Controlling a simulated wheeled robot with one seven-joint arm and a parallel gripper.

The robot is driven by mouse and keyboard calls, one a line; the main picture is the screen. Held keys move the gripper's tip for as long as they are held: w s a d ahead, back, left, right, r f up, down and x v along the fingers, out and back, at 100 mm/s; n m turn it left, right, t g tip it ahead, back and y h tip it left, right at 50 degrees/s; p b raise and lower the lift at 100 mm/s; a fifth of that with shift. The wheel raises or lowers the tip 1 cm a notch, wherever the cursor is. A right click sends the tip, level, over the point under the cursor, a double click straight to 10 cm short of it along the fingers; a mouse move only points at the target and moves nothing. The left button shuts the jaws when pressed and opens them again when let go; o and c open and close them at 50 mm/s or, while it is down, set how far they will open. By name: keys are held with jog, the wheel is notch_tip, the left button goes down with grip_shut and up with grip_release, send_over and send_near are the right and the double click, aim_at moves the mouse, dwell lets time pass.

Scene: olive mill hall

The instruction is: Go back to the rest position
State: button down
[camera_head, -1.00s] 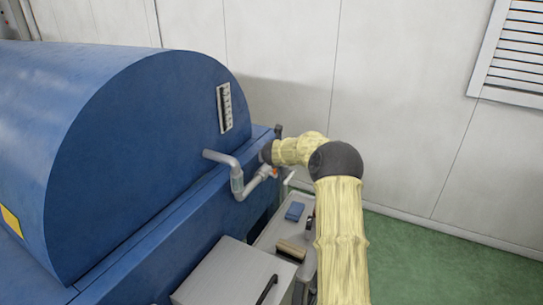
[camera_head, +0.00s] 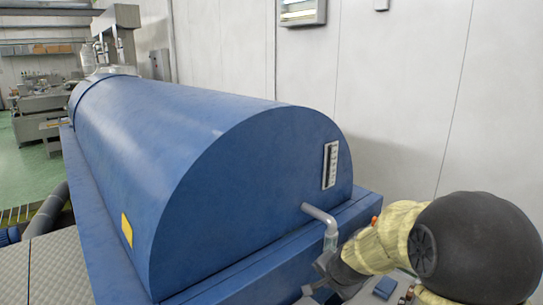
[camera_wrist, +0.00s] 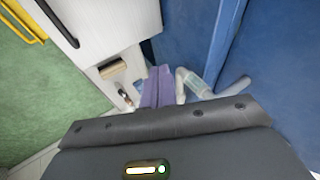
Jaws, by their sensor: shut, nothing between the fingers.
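My gripper (camera_wrist: 158,72) shows in the wrist view beyond the dark wrist housing, its two purple-looking fingers side by side and closed with nothing between them. It is in front of the bent pipe and the blue machine wall. In the head view my arm, with pale yellow sleeves and a large dark joint, fills the lower right. The wrist end reaches left beside the machine; the fingertips are not clear there.
The big blue machine (camera_head: 215,165) with a rounded top fills the middle. A bent pipe (camera_head: 320,217) sticks out of its end; it also shows in the wrist view (camera_wrist: 190,82). A blue block (camera_head: 385,287) lies near my arm. A white cabinet (camera_wrist: 105,28) stands beside green floor (camera_wrist: 45,100).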

jog(key=s+f+n+g+h, duration=0.1)
jog(key=s+f+n+g, duration=0.2)
jog(key=s+n, duration=0.6)
jog(key=s+d+g, duration=0.1)
jog(key=s, duration=0.9)
jog(key=shift+n, duration=0.4)
